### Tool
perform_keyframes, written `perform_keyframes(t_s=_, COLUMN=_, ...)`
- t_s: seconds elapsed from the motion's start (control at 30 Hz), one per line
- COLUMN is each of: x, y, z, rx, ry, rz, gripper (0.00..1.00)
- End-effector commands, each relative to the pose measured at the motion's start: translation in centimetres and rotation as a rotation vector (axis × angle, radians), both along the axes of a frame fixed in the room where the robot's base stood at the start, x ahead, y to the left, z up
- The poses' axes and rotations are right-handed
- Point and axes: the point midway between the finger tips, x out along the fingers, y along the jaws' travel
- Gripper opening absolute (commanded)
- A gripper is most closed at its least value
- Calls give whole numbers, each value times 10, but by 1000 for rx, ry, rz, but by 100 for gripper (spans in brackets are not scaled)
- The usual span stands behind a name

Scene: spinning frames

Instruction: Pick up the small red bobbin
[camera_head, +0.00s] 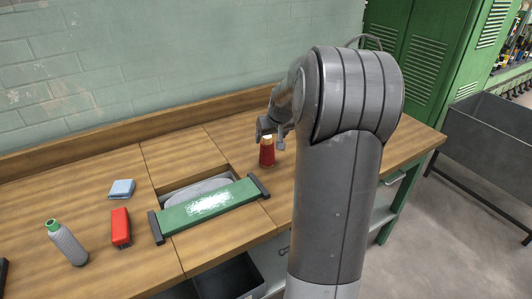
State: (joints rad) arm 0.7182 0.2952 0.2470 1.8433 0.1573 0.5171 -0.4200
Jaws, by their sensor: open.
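The small red bobbin (267,153) stands upright on the wooden workbench, just left of my arm. Its top is pale and its side is dark red. My gripper (269,142) points down at the bobbin's top, with its open fingers to either side of the upper end. I cannot tell whether the fingers touch it. My arm hides part of the bench to the right.
A green bar with black ends (208,207) lies across a recess left of the bobbin. A brick wall stands behind the bench.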

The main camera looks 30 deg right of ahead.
Motion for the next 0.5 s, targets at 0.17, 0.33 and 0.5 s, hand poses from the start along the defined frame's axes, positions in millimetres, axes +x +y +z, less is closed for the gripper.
perform_keyframes(t_s=0.17, x=14, y=-2, z=-24, rx=3, ry=2, rz=0, gripper=72)
perform_keyframes(t_s=0.33, x=20, y=-3, z=-34, rx=1, ry=1, rz=0, gripper=72)
perform_keyframes(t_s=0.5, x=29, y=-5, z=-49, rx=2, ry=2, rz=1, gripper=72)
